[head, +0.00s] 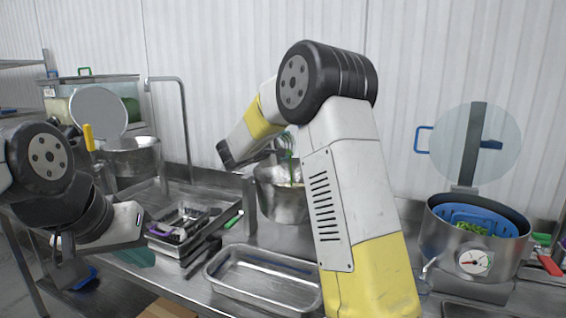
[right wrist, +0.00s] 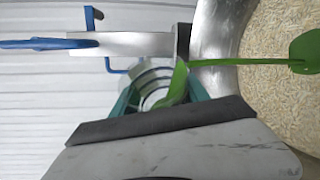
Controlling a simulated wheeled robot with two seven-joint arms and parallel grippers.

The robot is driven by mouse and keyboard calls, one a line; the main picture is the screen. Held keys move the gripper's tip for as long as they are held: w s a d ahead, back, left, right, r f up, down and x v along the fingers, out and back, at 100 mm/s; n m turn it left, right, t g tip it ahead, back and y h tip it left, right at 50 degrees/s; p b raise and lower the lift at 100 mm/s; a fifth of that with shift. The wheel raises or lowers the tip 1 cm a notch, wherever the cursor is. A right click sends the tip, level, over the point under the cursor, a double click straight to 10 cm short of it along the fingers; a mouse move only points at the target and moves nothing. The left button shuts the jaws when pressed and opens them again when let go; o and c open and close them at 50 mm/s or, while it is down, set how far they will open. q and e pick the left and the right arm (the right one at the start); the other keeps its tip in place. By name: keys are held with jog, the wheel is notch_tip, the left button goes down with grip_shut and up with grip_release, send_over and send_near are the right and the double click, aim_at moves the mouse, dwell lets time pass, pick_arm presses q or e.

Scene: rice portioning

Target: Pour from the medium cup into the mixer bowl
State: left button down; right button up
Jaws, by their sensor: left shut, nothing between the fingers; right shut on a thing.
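The mixer bowl (head: 283,205) is the steel bowl behind the counter's middle; in the right wrist view its rim (right wrist: 222,40) curves beside rice. My right gripper (head: 284,152) is above the bowl, partly hidden by my arm. In the right wrist view its teal fingers (right wrist: 160,100) are shut on the medium cup. A ringed metal part (right wrist: 152,82) shows between the fingers, and a green strip (right wrist: 245,62) reaches over the rice to a green end (right wrist: 304,52). I cannot tell the cup's tilt or contents. My left gripper (head: 70,275) is shut and empty at the lower left.
An empty steel tray (head: 262,288) lies in front of the bowl. Small pans with a purple handle (head: 172,234) lie left of it. A steel pot (head: 452,240) with a blue basket stands at the right. A steel pot (head: 130,165) stands at the back left.

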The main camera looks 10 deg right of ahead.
jog(key=shift+s+d+r+m+t+b, duration=0.35)
jog(key=shift+s+m+b, duration=0.2)
jog(key=shift+s+m, duration=0.2)
dwell(0.8)
jog(key=shift+s+d+r+m+t+h+b, duration=0.15)
jog(key=shift+r+m+t+h+b, duration=0.15)
jog(key=shift+m, duration=0.25)
jog(key=shift+s+a+r+m+t+h+b, duration=0.1)
jog(key=shift+r+m+b, duration=0.1)
jog(key=shift+m+b, duration=0.25)
dwell(0.8)
